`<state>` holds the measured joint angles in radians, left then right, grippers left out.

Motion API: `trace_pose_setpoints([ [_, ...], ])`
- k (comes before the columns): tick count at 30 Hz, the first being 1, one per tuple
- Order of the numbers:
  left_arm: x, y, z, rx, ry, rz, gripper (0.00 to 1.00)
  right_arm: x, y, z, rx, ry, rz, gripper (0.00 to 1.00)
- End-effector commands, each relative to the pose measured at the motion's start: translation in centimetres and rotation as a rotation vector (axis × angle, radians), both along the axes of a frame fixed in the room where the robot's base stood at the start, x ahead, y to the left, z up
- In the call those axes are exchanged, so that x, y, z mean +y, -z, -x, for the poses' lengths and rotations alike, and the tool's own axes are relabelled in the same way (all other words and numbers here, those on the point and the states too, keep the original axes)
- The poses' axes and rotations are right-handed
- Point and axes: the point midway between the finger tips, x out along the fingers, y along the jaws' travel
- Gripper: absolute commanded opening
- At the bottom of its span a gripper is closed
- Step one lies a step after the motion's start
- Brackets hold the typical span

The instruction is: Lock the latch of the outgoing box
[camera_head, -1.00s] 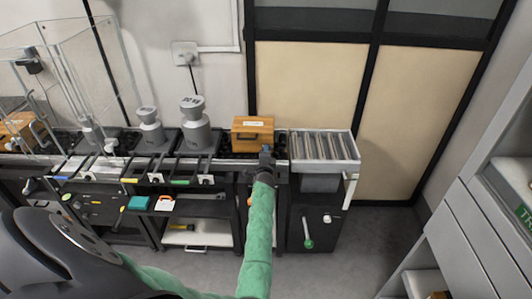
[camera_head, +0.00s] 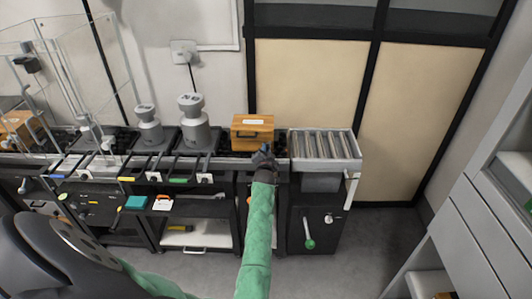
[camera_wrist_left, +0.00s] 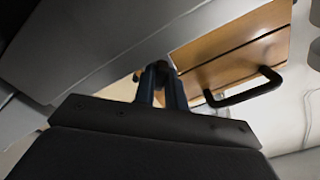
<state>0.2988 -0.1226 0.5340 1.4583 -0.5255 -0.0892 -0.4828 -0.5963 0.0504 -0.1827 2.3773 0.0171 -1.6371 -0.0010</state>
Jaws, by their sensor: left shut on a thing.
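The outgoing box (camera_head: 253,127), a wooden box with a white label and a dark handle, stands on the conveyor left of the metal rollers. My left gripper (camera_head: 263,154) is at its front right lower corner. In the left wrist view the box (camera_wrist_left: 225,50) is at the upper right with its black handle (camera_wrist_left: 245,93). There, the gripper's fingers (camera_wrist_left: 160,75) are close together at the box's edge, shut on a small part that they mostly hide, seemingly the latch. Whether the latch is locked cannot be seen. My right gripper is not in view.
A roller tray (camera_head: 325,146) is right of the box. Another wooden box (camera_head: 14,126) is at the far left by clear panels. A grey cabinet (camera_head: 470,240) stands at the right, with free floor before it.

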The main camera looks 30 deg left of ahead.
Motion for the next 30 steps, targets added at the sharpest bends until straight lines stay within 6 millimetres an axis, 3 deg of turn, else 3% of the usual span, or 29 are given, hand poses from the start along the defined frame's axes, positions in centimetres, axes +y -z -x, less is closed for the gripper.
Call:
trace_pose_setpoints([
  [13,-0.1,0.2,0.0,-0.211,0.000,0.359,0.00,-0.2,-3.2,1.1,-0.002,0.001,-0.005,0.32],
  [30,0.0,0.1,0.0,-0.375,0.000,0.635,0.00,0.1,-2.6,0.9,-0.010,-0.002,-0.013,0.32],
])
